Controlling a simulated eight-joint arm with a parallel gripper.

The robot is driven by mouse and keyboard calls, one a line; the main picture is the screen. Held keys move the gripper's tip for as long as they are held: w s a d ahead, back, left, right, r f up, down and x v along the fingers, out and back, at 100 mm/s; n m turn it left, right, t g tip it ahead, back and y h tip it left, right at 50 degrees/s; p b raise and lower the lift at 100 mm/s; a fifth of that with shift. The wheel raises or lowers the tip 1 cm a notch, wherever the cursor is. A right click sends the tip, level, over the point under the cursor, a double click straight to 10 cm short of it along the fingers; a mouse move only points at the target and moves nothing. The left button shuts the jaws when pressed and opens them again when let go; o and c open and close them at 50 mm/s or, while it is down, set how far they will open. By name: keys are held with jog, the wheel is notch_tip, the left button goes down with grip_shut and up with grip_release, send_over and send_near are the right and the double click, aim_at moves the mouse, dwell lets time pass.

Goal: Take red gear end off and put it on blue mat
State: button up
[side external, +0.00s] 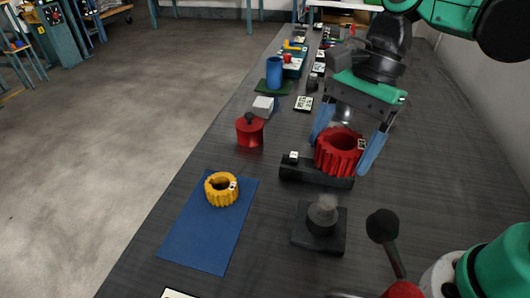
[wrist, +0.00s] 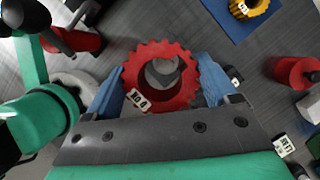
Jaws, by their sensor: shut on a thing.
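The red gear end (side external: 325,156) is a toothed ring with a small white label. My gripper (side external: 338,156) is shut on it, with one blue finger on each side. In the wrist view the red gear end (wrist: 142,57) sits between the blue fingers, and a grey round part shows through its hole. In the side view it overlaps a low black block (side external: 318,175); I cannot tell if they touch. The blue mat (side external: 195,243) lies flat to the left and nearer the camera. A yellow gear ring (side external: 221,190) lies on its far half.
A dark square base with a grey knob (side external: 321,217) stands nearer the camera than the block. A red lidded pot (side external: 250,131) stands beyond the mat. A black-knobbed red lever (side external: 384,226) is at right. The mat's near half is clear.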

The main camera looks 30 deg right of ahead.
jog(key=shift+f, duration=3.15)
jog(key=w+a+r, duration=0.4)
jog(key=a+r, duration=0.1)
jog(key=a, duration=0.4)
jog(key=w+a+r, duration=0.4)
jog(key=a+r, duration=0.1)
jog(key=a, duration=0.4)
send_over(195, 242)
jog(key=d, duration=0.1)
notch_tip(195, 242, down, 15)
jog(key=shift+w+d+r, duration=0.1)
jog(key=shift+w+d, duration=0.05)
jog(key=shift+f, duration=2.45)
jog(key=o, duration=1.5)
jog(key=shift+f, duration=0.15)
